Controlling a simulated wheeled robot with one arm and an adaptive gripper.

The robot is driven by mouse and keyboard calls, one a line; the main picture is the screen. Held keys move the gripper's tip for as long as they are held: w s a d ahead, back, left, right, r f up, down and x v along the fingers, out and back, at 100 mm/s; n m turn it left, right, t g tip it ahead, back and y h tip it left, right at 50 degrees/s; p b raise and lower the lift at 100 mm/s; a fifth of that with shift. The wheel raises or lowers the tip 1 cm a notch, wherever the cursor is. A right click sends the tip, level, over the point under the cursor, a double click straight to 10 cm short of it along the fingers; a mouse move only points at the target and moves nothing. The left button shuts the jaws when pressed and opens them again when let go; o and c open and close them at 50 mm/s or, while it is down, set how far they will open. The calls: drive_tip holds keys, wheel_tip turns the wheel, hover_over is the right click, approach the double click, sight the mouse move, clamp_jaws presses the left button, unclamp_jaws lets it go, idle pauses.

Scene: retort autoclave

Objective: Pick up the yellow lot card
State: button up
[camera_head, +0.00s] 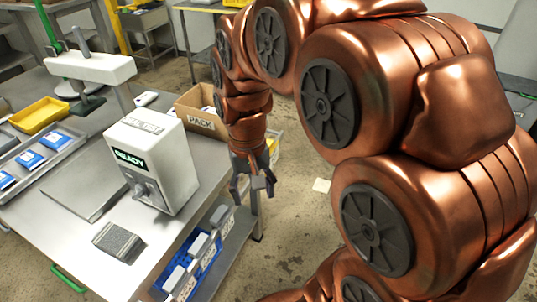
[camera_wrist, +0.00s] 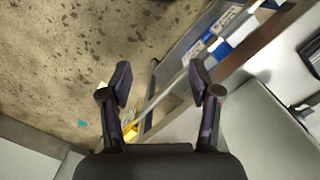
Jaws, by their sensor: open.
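A small pale, cream-yellow card (camera_head: 321,185) lies flat on the floor to the right of the steel table in the head view. It may be the lot card; no writing on it can be read. My gripper (camera_head: 255,183) hangs pointing down beside the table's right edge, to the left of the card in the picture and apart from it. In the wrist view my gripper (camera_wrist: 160,82) has its two fingers spread with nothing between them. I cannot make out the card for sure in the wrist view.
The steel table (camera_head: 75,235) holds a white READY device (camera_head: 150,160), a PACK carton (camera_head: 200,112), a yellow tray (camera_head: 38,115) and a grey pad (camera_head: 118,243). A blue crate (camera_head: 205,255) sits on the lower shelf. The speckled floor (camera_head: 290,225) right of the table has free room.

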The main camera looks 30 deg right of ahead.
drive_tip(key=w+d+f+m, duration=0.2)
drive_tip(key=w+d+f, duration=0.1)
drive_tip(key=w+d, duration=0.3)
drive_tip(key=w+d+f+m+b, duration=0.1)
drive_tip(key=w+d+f+m, duration=0.2)
drive_tip(key=w+d, duration=0.4)
drive_tip(key=w+d+f+m+t, duration=0.1)
drive_tip(key=w+d+f+m, duration=0.1)
drive_tip(key=w+d, duration=0.5)
drive_tip(key=shift+w+f+m, duration=0.2)
drive_tip(key=shift+w+f, duration=0.1)
drive_tip(key=shift+w, duration=0.65)
drive_tip(key=shift+w+f+m, duration=0.2)
drive_tip(key=shift+w+f, duration=0.05)
drive_tip(key=shift+w, duration=0.65)
drive_tip(key=shift+w+d+f, duration=0.1)
drive_tip(key=shift+d+f, duration=0.1)
drive_tip(key=shift+f, duration=0.3)
drive_tip(key=shift+a+f+p, duration=0.15)
drive_tip(key=shift+f+p, duration=0.95)
drive_tip(key=shift+f, duration=2.35)
clamp_jaws()
